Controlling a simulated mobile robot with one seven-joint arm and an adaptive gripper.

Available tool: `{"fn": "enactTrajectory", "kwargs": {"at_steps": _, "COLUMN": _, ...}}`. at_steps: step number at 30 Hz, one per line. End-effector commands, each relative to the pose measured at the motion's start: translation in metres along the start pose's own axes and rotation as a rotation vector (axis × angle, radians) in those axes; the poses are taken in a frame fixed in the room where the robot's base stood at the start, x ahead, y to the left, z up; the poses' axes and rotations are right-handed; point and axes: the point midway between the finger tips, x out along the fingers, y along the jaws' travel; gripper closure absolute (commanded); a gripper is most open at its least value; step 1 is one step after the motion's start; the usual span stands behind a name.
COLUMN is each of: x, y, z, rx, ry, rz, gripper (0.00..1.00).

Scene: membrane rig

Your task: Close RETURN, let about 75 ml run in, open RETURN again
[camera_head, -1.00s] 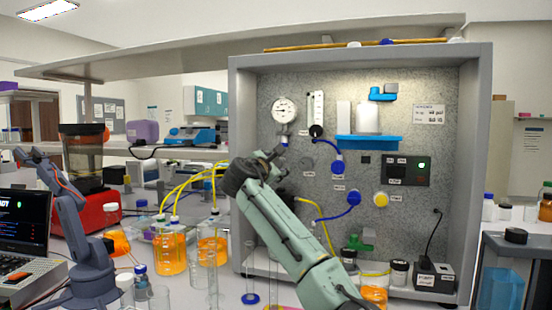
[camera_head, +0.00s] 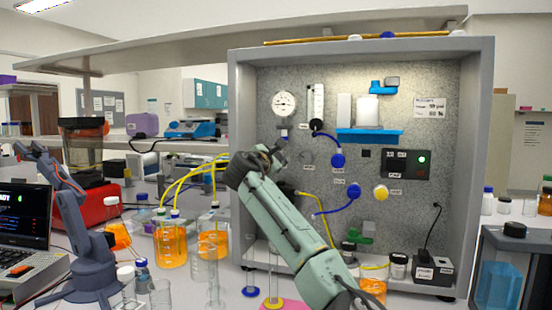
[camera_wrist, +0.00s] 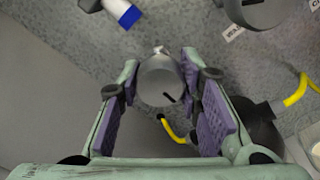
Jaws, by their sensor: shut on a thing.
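My gripper (camera_wrist: 160,100) has its purple pads on both sides of a grey round knob (camera_wrist: 158,78) with a dark mark, and is shut on it. The knob's own label is hidden, so I cannot read whether it is RETURN. In the head view my gripper (camera_head: 274,158) reaches the left part of the rig panel (camera_head: 400,215), below the pressure gauge (camera_head: 284,104), and the held knob is hidden there. Two vessels of orange liquid, a left one (camera_head: 171,249) and a right one (camera_head: 213,246), stand left of the rig with yellow tubes (camera_head: 190,176). Their levels are too small to read.
Another grey knob (camera_wrist: 257,10) is close at the upper right in the wrist view. A blue-tipped fitting (camera_wrist: 127,15) is at the upper left. A dark arm (camera_head: 80,235) stands at the left.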

Motion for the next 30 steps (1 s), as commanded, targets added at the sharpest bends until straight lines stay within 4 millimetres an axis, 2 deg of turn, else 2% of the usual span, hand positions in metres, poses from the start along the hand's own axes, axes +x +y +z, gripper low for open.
{"fn": "enactTrajectory", "kwargs": {"at_steps": 5, "x": 0.0000, "y": -0.0003, "z": -0.0002, "rx": 0.000, "ry": 0.000, "rz": -0.001, "gripper": 0.96}}
{"fn": "enactTrajectory", "kwargs": {"at_steps": 14, "x": 0.0000, "y": -0.0003, "z": -0.0006, "rx": 0.043, "ry": 0.001, "rz": -0.001, "gripper": 0.96}}
{"fn": "enactTrajectory", "kwargs": {"at_steps": 20, "x": 0.0001, "y": -0.0001, "z": -0.0015, "rx": 0.156, "ry": 0.003, "rz": -0.001, "gripper": 0.96}}
{"fn": "enactTrajectory", "kwargs": {"at_steps": 30, "x": 0.0002, "y": 0.0003, "z": -0.0022, "rx": 0.463, "ry": 0.004, "rz": -0.002, "gripper": 0.96}}
